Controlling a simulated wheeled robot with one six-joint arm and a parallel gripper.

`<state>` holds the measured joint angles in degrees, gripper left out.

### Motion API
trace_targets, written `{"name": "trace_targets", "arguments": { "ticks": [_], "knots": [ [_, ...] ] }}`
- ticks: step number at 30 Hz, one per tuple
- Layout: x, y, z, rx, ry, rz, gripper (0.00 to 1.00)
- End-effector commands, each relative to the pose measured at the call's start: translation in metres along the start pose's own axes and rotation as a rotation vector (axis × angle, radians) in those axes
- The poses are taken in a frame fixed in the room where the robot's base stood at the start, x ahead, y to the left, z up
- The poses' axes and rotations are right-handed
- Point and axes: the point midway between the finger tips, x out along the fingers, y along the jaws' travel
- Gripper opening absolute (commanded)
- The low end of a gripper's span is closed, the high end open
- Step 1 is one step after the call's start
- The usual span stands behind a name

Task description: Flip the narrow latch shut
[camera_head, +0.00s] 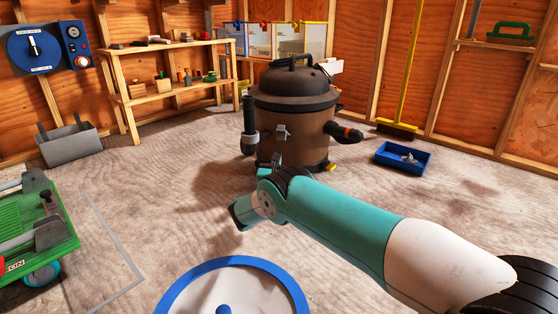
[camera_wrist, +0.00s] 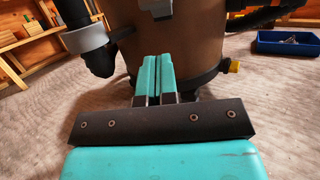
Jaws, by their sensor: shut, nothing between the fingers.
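A brown shop vacuum (camera_head: 290,115) with a dark lid stands on the floor ahead. A small grey metal latch (camera_head: 282,133) sits on the front of its drum, just below the lid. The latch (camera_wrist: 158,8) also shows at the top edge of the wrist view, cut off by the frame, so I cannot tell how its lever lies. My gripper (camera_wrist: 158,58) is shut and empty, its teal fingers side by side. It points at the drum's lower front, below the latch and apart from it.
A dark hose with a grey cuff (camera_wrist: 88,38) hangs at the drum's left. A black stub with an orange band (camera_head: 346,131) juts out right. A blue tray (camera_head: 403,158) lies on the floor to the right. A green mower (camera_head: 40,230) stands at left.

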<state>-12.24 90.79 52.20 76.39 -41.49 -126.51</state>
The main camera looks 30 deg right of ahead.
Motion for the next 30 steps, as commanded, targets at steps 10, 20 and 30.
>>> {"name": "trace_targets", "arguments": {
  "ticks": [10, 20, 30],
  "knots": [
    [0.034, 0.000, 0.025, 0.001, -0.002, -0.001, 0.00],
    [0.037, 0.000, 0.029, -0.001, -0.001, 0.000, 0.00],
    [0.043, -0.009, 0.037, -0.003, 0.048, -0.011, 0.00]
  ]
}}
